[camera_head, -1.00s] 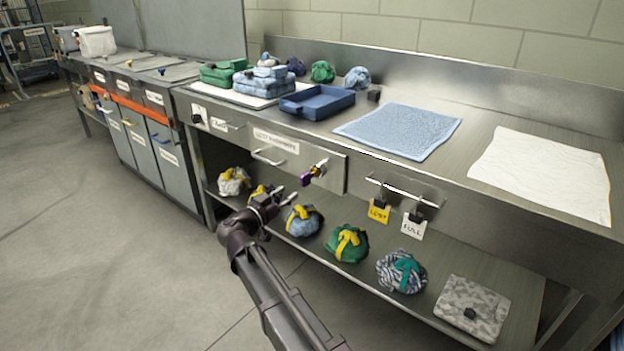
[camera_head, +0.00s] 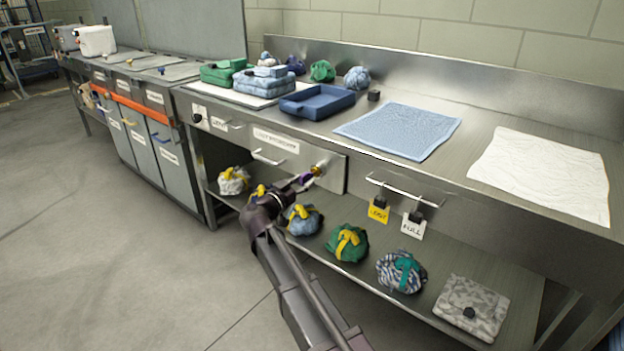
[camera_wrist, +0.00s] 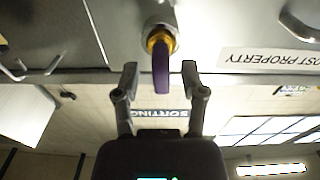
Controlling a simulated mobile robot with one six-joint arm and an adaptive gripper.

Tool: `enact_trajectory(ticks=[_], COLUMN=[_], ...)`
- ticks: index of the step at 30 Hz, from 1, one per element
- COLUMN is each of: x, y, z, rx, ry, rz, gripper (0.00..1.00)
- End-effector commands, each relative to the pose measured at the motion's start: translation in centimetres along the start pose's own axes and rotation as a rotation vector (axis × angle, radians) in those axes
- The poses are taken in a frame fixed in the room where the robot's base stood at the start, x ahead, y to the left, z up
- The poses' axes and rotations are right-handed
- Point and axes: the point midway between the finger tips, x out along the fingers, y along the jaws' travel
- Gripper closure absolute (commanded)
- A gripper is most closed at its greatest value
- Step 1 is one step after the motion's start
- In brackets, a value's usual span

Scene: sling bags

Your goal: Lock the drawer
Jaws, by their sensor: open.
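The drawer (camera_head: 334,169) is a metal front below the counter and looks closed, with a bar handle (camera_head: 268,157) and a label (camera_head: 276,140) reading "LOST PROPERTY" in the wrist view (camera_wrist: 272,59). A brass lock (camera_head: 317,170) sits at its right part, with a purple key (camera_wrist: 161,68) in it. My gripper (camera_head: 301,183) is at the key in the head view. In the wrist view my gripper (camera_wrist: 158,78) is open, with one finger on each side of the purple key and gaps between. I cannot tell whether the key has been turned.
A rail (camera_head: 405,192) to the right holds a yellow tag (camera_head: 379,214) and a white tag (camera_head: 413,227). Several tied bundles, such as a green one (camera_head: 347,242), lie on the lower shelf (camera_head: 440,272) below my arm. A blue tray (camera_head: 318,103) and a blue towel (camera_head: 399,130) lie on the counter.

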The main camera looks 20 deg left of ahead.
Motion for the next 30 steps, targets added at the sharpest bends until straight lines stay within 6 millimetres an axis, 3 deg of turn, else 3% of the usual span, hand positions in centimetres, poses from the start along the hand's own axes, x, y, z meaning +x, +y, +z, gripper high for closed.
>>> enact_trajectory(ticks=[5,9,11,20,30], x=[0.01,0.02,0.02,0.06,0.09], y=[0.01,0.02,0.02,0.05,0.07], z=[0.00,0.00,0.00,0.00,-0.02], rx=[0.000,0.000,0.000,-0.019,-0.239], ry=[0.000,0.000,0.000,0.000,0.000], rz=[0.000,0.000,0.000,0.001,0.002], gripper=[0.46,0.87,1.00,1.00,1.00])
